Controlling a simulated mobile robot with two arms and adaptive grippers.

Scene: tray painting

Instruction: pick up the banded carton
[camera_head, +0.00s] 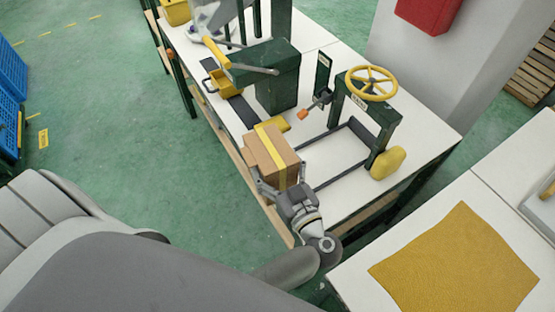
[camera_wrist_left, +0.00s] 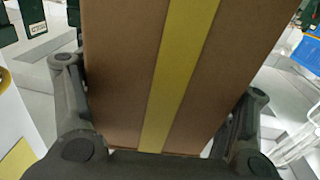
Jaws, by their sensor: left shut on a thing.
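The banded carton (camera_head: 262,160) is a brown box with a yellow band around it. In the head view it is at the near edge of the white workbench, and I cannot tell whether it touches the bench. My left gripper (camera_head: 280,184) is shut on the carton, with one finger on each side. In the left wrist view the carton (camera_wrist_left: 125,70) fills the middle between the two fingers, its yellow band running up the face. The carton's far side is hidden. My right gripper is not in view.
A green machine with a yellow handwheel (camera_head: 371,83) and dark rails stands on the bench right of the carton. A green press (camera_head: 268,75) with a yellow bin (camera_head: 222,82) is behind. A white table with a mustard mat (camera_head: 455,262) is at the right. Open green floor lies left.

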